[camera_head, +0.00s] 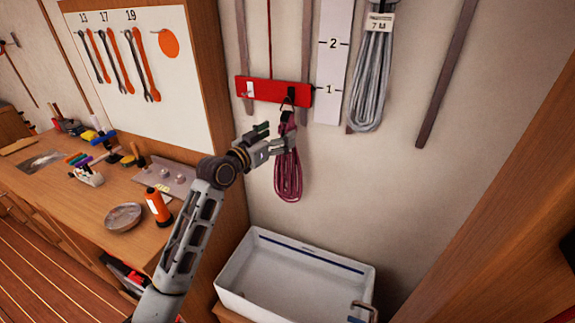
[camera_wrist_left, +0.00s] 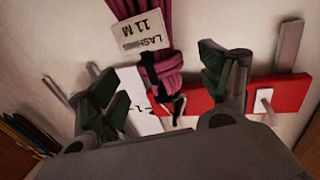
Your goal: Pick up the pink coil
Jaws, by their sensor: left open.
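The pink coil (camera_head: 288,172) hangs from a dark hook on the red wall rack (camera_head: 262,92). In the left wrist view the pink coil (camera_wrist_left: 166,62) has a pale tag (camera_wrist_left: 140,34) reading "11 M". My left gripper (camera_head: 277,138) is at the upper part of the coil, just below the rack. In the left wrist view my left gripper (camera_wrist_left: 160,80) is open, with the coil showing between its two green-padded fingers. I cannot tell whether a finger touches it. My right gripper is not in view.
A grey coil (camera_head: 372,80) hangs to the right, past a white numbered strip (camera_head: 332,60). A white tub (camera_head: 295,247) stands below. The wooden workbench (camera_head: 110,190) at left holds an orange bottle (camera_head: 158,205), a round dish (camera_head: 123,217) and tools. A wooden panel borders the right.

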